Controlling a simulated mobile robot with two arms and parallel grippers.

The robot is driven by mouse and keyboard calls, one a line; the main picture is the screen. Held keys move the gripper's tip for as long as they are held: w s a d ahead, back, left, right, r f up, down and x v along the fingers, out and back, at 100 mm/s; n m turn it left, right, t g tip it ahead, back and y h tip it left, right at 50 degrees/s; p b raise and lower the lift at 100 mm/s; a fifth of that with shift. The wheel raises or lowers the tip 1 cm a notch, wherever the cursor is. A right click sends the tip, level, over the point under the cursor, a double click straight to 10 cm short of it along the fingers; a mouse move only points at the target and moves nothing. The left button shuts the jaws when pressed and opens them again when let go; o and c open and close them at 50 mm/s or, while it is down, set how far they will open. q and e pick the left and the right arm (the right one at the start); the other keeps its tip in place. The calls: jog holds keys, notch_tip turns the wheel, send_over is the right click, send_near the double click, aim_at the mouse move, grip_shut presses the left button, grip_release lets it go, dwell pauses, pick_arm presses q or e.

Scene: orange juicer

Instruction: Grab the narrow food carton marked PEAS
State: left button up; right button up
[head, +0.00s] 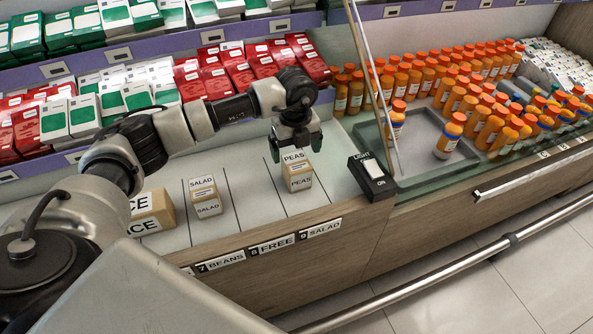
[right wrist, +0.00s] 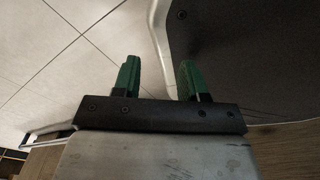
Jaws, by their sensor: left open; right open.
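My left gripper (head: 295,147) points down just above and behind the carton. Its green fingers are open, with the carton's top close below them; I cannot tell whether they touch it. My right gripper (right wrist: 157,80) shows in the right wrist view with its green fingers apart and nothing between them, over the floor.
A SALAD carton (head: 207,206) and a wider carton ending in CE (head: 152,213) stand to the left. A LIGHT switch box (head: 372,178) and glass partition are close on the right. Orange bottles (head: 463,105) fill the bay beyond. Red boxes (head: 217,77) stand behind.

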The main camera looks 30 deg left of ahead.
aim_at(296, 160)
pick_arm(q)
notch_tip(296, 160, down, 5)
jog(key=shift+d+f, duration=0.1)
jog(key=shift+f, duration=0.05)
jog(key=c, duration=1)
jog(key=shift+c, duration=0.2)
